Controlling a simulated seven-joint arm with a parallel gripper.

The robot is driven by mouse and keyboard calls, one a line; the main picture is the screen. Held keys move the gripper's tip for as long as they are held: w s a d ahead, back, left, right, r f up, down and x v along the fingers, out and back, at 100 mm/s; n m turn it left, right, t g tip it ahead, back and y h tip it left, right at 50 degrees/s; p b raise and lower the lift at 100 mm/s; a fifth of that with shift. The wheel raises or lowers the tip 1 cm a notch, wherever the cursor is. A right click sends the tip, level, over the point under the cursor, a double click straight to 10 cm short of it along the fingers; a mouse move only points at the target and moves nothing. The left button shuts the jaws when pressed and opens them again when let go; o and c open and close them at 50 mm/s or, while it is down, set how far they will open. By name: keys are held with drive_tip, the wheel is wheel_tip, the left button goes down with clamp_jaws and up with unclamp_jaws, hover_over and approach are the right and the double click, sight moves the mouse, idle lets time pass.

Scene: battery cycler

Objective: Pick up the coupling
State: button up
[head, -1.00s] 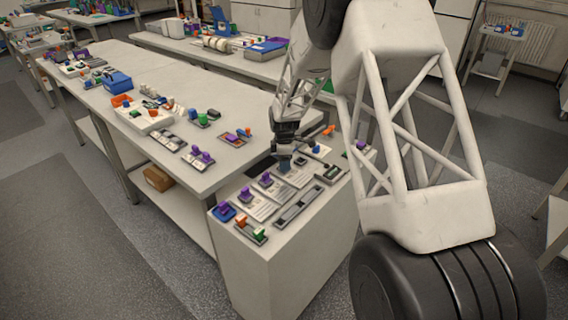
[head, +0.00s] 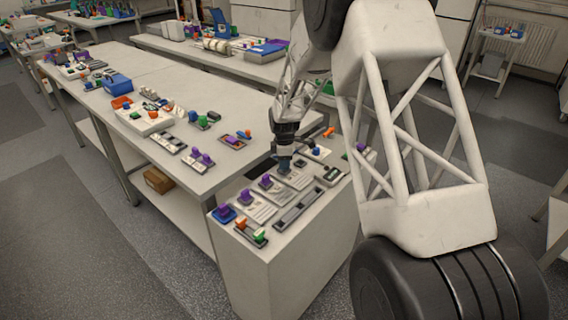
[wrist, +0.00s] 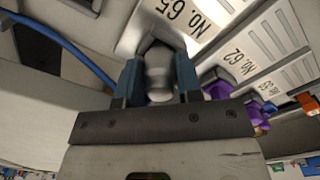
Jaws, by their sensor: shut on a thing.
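The coupling, a light grey rounded metal piece (wrist: 158,72), sits between the two blue fingers of my gripper (wrist: 158,82) in the wrist view. The fingers are shut on it, one on each side. It is over or on the pale plate marked No. 65 (wrist: 146,34); I cannot tell whether it still touches the plate. In the head view my gripper (head: 284,164) points down over the row of plates on the near cabinet. The coupling is hidden there by the fingers.
A plate marked No. 62 (wrist: 240,62) with purple pieces (wrist: 252,112) lies beside the gripper. A blue cable (wrist: 62,42) runs on the other side. The long bench (head: 225,105) adjoins the cabinet.

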wheel_tip(320, 180, up, 3)
drive_tip(key=shift+f, duration=0.15)
drive_tip(key=shift+s+r, duration=0.25)
drive_tip(key=s+d+r, duration=0.1)
drive_tip(key=s+d, duration=0.1)
drive_tip(key=s, duration=1.3)
drive_tip(key=shift+s+r, duration=0.2)
drive_tip(key=shift+w, duration=0.1)
drive_tip(key=w+d, duration=0.2)
drive_tip(key=w, duration=0.8)
drive_tip(key=w+d, duration=0.3)
drive_tip(key=w, duration=0.8)
drive_tip(key=shift+w+r, duration=0.2)
drive_tip(key=shift+r, duration=0.25)
drive_tip(key=shift+f, duration=0.2)
drive_tip(key=shift+f, duration=3.15)
drive_tip(key=shift+f, duration=0.2)
